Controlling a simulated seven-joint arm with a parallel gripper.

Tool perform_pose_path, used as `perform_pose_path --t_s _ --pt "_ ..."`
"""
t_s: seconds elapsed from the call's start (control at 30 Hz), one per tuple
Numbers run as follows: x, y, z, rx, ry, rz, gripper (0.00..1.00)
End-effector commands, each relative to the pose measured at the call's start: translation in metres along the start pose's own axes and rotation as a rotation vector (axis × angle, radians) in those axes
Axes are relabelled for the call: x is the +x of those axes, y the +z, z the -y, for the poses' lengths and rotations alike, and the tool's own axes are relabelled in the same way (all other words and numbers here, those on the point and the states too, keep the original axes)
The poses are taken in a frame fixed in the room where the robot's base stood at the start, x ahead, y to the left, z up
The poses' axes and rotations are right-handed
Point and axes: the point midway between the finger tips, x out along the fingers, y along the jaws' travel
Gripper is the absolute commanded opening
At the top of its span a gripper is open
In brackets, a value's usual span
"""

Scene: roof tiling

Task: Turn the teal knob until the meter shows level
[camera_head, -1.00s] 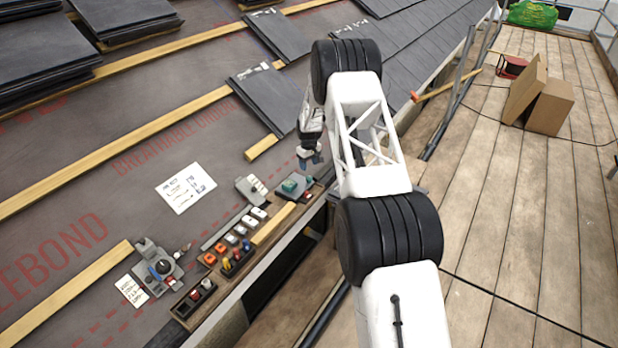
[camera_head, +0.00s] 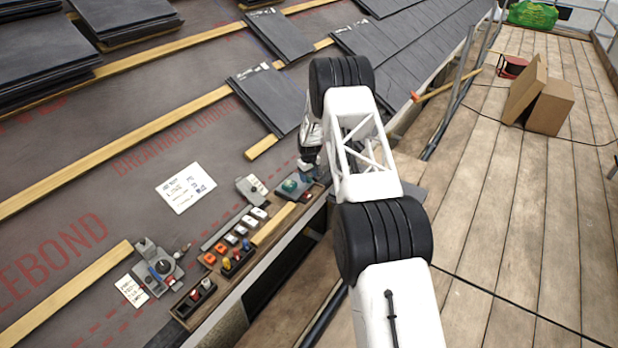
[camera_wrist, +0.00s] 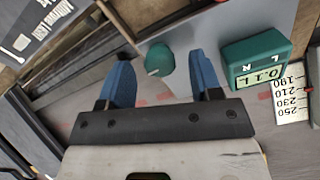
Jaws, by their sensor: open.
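The teal knob (camera_wrist: 160,59) is a small round knob on a grey plate in the wrist view. My gripper (camera_wrist: 161,57) is open, with one blue finger on each side of the knob and visible gaps between. I cannot tell whether either finger touches it. The teal meter (camera_wrist: 256,58) stands right of the right finger; its small display seems to read 0.1 L, turned in the picture. In the head view my gripper (camera_head: 307,171) is low at the grey device plate (camera_head: 283,196), where a teal part shows; knob and meter are hard to separate there.
A number strip (camera_wrist: 291,98) lies beside the meter. Left of the device in the head view are rows of coloured switches (camera_head: 232,240), a written sheet (camera_head: 186,188) and another knob panel (camera_head: 157,267). Slates (camera_head: 265,98) lie behind on the roof.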

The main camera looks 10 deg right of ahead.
Motion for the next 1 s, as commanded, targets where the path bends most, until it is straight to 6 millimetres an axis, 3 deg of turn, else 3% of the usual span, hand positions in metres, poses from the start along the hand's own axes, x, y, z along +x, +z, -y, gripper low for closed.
perform_pose_path --t_s 0.47,0.77,1.0 --pt "0.0077 0.0004 0.0002 0.000 0.000 0.001 0.59" --pt "0.0076 0.0003 0.0002 0.000 0.000 0.001 0.13" --pt "0.0071 0.0002 0.0002 0.031 0.000 0.000 0.10"
